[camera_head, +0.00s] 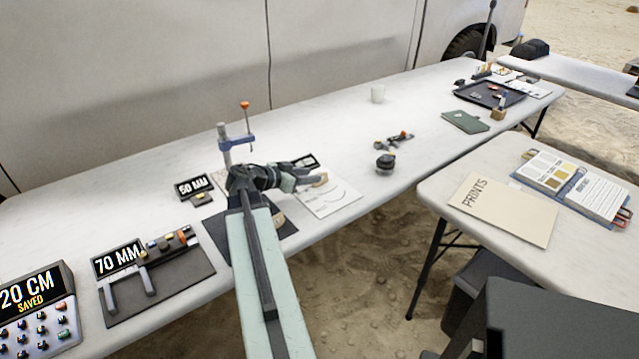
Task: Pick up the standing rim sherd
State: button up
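My arm reaches up from the bottom of the picture over the long white table (225,125). My gripper (312,171) points right, over or beside a white sheet with curved lines (335,199). A small tan-orange piece (319,181), perhaps the rim sherd, shows right at the fingertips. I cannot tell whether the fingers touch it or whether it stands. Another tan piece (278,219) is partly hidden beside my arm, on a dark mat (287,232). The gap between the fingers is too small to read.
A clamp stand with an orange knob (245,105) rises close behind my gripper. Left are a "50 MM" display (193,187), a caliper reading "70 MM" (118,259) and a keypad (38,308).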

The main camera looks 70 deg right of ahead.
aim_at(322, 174)
jog(key=b+x, duration=0.2)
jog(key=x, duration=0.6)
jog(key=shift+s+r, duration=0.1)
jog(key=shift+s, duration=0.1)
jog(key=shift+r, duration=0.1)
grip_shut()
